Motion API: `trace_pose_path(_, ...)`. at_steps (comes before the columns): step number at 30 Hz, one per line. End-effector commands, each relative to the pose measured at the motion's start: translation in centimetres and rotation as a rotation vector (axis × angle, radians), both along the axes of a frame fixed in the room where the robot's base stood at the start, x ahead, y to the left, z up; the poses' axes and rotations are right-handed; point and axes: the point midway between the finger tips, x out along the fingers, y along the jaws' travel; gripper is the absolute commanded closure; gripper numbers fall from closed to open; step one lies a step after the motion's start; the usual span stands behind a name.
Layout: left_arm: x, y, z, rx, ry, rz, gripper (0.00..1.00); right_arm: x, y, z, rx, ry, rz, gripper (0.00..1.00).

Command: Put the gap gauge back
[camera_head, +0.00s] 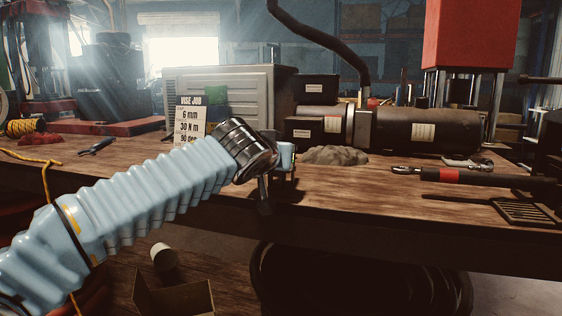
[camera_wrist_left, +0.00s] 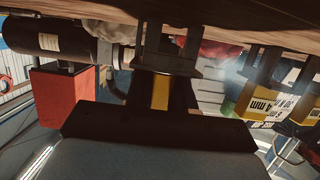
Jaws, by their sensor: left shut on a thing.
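My left arm in its pale blue sleeve comes in from the left in the head view. Its gripper (camera_head: 264,195) is at the front edge of the workbench (camera_head: 340,196), its jaws mostly hidden by the wrist. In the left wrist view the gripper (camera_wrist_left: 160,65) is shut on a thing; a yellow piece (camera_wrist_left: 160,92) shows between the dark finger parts. It may be the gap gauge, but most of it is hidden. A yellow block marked "4 mm" (camera_wrist_left: 256,104) shows at the right of that view. My right gripper is not in view.
A "VISE JOB" card (camera_head: 190,122) reading 6 mm stands before a grey cabinet (camera_head: 250,95). A dark cylindrical machine (camera_head: 415,130), a grey rag (camera_head: 335,155) and a red-banded wrench (camera_head: 450,176) lie beyond and right. An open cardboard box (camera_head: 172,298) is below.

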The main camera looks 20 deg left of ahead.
Motion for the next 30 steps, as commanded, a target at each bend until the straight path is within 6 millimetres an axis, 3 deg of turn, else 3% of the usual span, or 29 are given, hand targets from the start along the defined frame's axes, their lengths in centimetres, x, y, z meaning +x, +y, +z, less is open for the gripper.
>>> trace_pose_path(10,0.0,0.0,-0.3,0.000,-0.001,0.000,1.00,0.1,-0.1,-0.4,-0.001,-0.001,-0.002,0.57)
trace_pose_path(11,0.0,0.0,-0.3,0.000,-0.001,0.000,0.75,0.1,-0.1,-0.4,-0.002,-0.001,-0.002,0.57)
trace_pose_path(16,0.0,0.0,-0.2,0.000,0.000,0.000,0.51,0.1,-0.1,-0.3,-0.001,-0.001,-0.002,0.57)
trace_pose_path(26,0.0,0.0,0.3,0.000,-0.001,0.000,0.51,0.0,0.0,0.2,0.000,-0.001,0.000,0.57)
trace_pose_path(30,-2.0,0.1,0.6,0.000,-0.004,0.000,0.51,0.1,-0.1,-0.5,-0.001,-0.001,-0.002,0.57)
